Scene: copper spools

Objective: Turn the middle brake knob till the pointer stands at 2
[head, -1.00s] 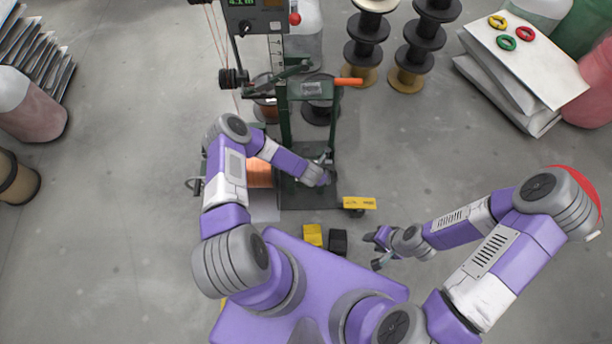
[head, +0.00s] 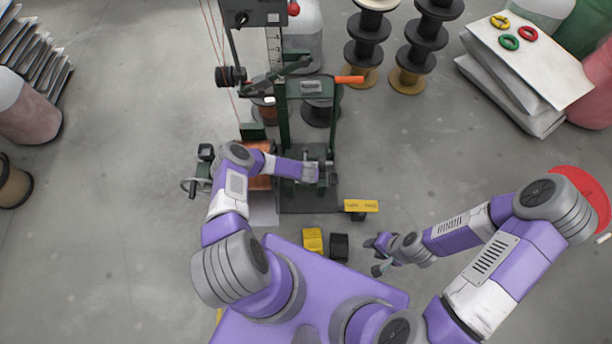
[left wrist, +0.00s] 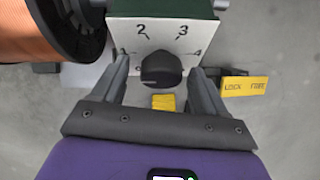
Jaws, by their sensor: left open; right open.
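A black brake knob (left wrist: 162,70) sits on a pale dial plate (left wrist: 122,50) with printed numbers; 2, 3 and 4 are readable in the left wrist view. I cannot make out where its pointer stands, nor whether other knobs are near. My left gripper (left wrist: 162,92) is open, with one finger on each side of the knob and gaps showing at both sides. In the head view my left gripper (head: 324,173) is at the green machine (head: 282,120), and the knob is not distinguishable there. My right gripper (head: 374,256) is open and empty over the floor.
A copper spool (left wrist: 35,28) with a black flange stands left of the dial. A yellow LOCK/FREE plate (left wrist: 245,86) is at right; it also shows in the head view (head: 362,206). Yellow (head: 313,240) and black (head: 339,247) blocks lie before my base.

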